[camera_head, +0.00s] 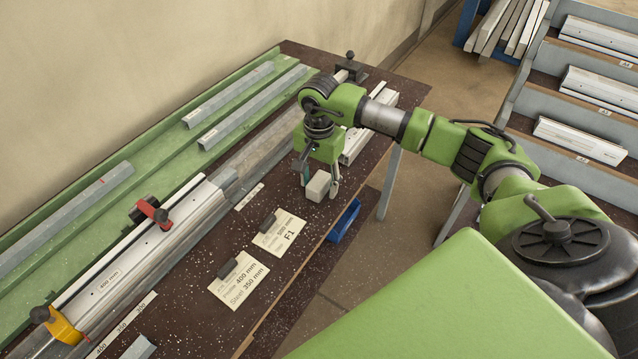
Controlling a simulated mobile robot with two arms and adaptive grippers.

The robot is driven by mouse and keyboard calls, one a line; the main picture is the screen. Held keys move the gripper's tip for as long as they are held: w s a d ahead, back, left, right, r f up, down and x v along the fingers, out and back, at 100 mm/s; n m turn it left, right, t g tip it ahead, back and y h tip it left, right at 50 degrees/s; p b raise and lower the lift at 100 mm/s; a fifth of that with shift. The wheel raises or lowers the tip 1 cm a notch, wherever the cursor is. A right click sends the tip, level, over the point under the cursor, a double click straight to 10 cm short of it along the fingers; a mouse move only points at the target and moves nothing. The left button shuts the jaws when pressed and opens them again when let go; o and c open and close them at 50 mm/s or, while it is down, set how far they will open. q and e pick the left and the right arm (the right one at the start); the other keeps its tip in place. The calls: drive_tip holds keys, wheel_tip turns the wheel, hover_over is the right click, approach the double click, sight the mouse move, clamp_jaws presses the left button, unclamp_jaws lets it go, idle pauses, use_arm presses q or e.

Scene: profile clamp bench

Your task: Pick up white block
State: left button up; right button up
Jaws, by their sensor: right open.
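The white block (318,186) is a small pale cuboid on the dark brown bench (205,324), near its front edge. My right gripper (320,184) points down at the block, its fingers spread on either side of it. The right-hand finger is close beside the block, and the left-hand finger stands at its far left. I cannot tell whether either finger touches it. The block appears to rest on the bench top. My left gripper does not show.
Two paper cards (279,233) with dark clips lie left of the block. A clamp rail with a red-handled clamp (151,212) and a yellow stop (62,325) runs along the bench. Grey profiles (228,107) lie in a green tray behind. A blue bin (344,221) hangs below the front edge.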

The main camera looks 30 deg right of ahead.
drive_tip(key=c, duration=1.3)
drive_tip(key=shift+r, duration=0.15)
